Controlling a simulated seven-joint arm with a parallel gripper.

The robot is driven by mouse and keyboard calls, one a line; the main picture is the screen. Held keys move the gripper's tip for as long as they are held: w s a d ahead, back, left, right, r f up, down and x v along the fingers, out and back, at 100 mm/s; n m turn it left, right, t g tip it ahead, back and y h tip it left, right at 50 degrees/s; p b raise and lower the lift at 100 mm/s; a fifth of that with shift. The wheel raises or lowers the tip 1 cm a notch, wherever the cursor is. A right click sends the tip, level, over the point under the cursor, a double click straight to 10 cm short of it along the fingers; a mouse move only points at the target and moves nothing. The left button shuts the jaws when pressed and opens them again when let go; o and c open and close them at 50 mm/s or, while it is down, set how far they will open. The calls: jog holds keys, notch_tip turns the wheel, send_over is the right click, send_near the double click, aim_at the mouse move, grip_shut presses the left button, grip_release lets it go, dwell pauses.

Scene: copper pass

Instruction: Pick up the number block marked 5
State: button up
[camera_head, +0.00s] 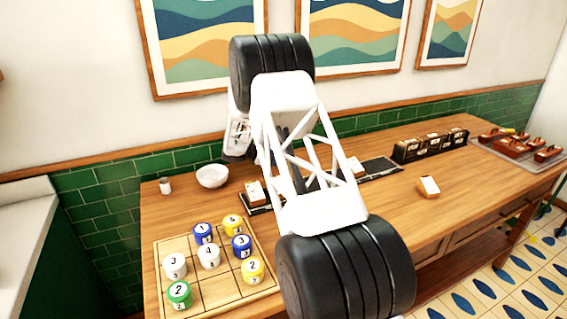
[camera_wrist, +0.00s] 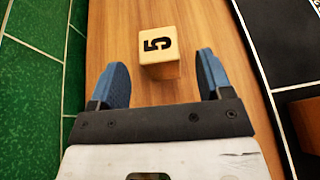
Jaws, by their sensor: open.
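The number block marked 5 (camera_wrist: 159,52) is a light wooden cube with a black 5 on its top face. In the wrist view it sits on the wooden surface between the green tiled wall and a black board. My gripper (camera_wrist: 163,68) is open, its two blue fingers to the left and right of the block with gaps on both sides. The block lies between and slightly beyond the fingertips; I cannot tell their height above it. In the head view my arm crosses the middle, and I cannot make out the block there.
The wooden table (camera_head: 400,210) runs along the tiled wall. At its left end a board (camera_head: 205,297) holds several round numbered pieces. A white bowl (camera_head: 212,176) and a small jar (camera_head: 165,186) stand behind it. The black board (camera_wrist: 285,65) lies right of the block; the green wall (camera_wrist: 35,90) is left.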

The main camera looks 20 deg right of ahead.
jog(key=shift+d, duration=0.1)
jog(key=shift+x, duration=2.5)
jog(key=c, duration=1)
